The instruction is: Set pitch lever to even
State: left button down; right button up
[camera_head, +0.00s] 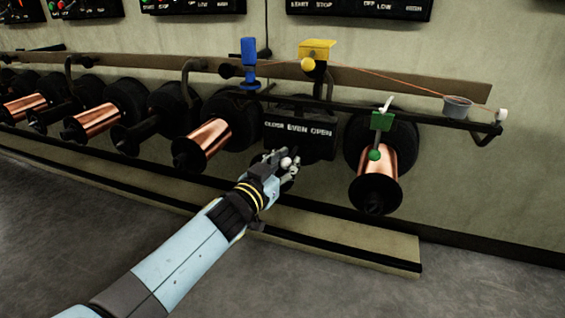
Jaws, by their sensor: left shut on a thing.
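The pitch lever box is a black block (318,146) with the white words CLOSE, EVEN and OPEN along its face. My left gripper (287,164) is just below the label, under the part between CLOSE and EVEN. It is shut on a pale round knob (285,162), which looks like the end of the pitch lever. The lever's shaft is mostly hidden by the fingers, so its exact setting is hard to tell. My right gripper is not in view.
Copper spools (377,165) stick out from the wall on both sides of the box. A black rail (420,117) carries a blue post (249,60), a yellow block (317,49) and a grey cup (457,106). A low ledge (350,240) runs below.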

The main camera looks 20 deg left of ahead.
pick_arm(q)
jog(key=shift+s+f, duration=0.1)
jog(key=shift+f, duration=0.1)
jog(key=c, duration=1.4)
grip_release()
jog(key=shift+o, duration=0.3)
jog(key=shift+r, duration=0.1)
jog(key=s+a, duration=0.1)
jog(key=s, duration=1.1)
jog(key=shift+a, duration=0.4)
